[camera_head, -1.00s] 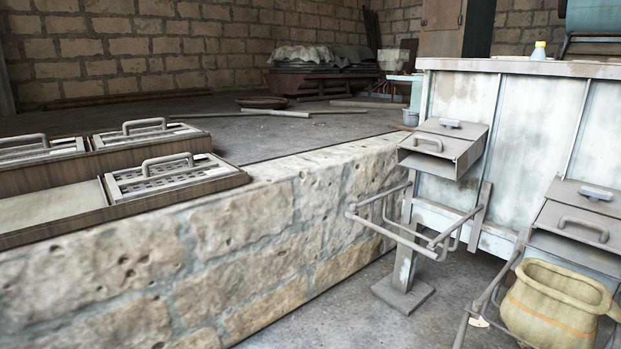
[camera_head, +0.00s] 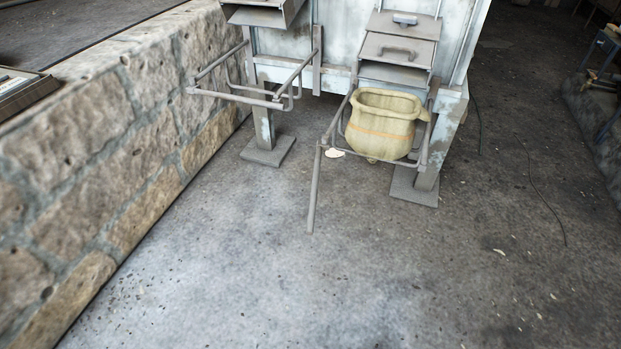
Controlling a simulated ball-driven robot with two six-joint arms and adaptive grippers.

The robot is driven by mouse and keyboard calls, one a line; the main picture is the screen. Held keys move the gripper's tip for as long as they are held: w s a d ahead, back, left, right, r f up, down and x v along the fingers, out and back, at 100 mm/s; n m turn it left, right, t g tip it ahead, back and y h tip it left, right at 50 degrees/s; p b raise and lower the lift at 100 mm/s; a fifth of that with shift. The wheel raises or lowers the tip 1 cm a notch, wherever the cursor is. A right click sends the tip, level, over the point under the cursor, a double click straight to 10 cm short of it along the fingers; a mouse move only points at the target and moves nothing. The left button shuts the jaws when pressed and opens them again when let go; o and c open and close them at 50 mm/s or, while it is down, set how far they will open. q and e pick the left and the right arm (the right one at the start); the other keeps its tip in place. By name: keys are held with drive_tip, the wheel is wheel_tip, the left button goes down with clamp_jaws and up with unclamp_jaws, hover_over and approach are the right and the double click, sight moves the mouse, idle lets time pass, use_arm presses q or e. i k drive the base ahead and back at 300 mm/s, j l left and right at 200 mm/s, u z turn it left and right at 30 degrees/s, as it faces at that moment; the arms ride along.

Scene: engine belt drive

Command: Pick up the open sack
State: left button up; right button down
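The open sack (camera_head: 380,138) is yellowish-beige with a faint orange band and a wide open mouth facing up. It sits upright in a grey metal rod holder (camera_head: 329,140), below a grey chute (camera_head: 398,52) on the pale metal bin. A corner of the sack sticks out at its right rim. Neither of my grippers is in the view, and nothing of mine touches the sack.
An empty rod holder (camera_head: 262,101) stands to the left under another chute (camera_head: 262,13). A stone wall (camera_head: 75,150) runs along the left. The concrete floor (camera_head: 300,285) in front is clear. Thin cables lie at the right.

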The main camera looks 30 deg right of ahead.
sight(382, 125)
drive_tip(key=z, duration=1.4)
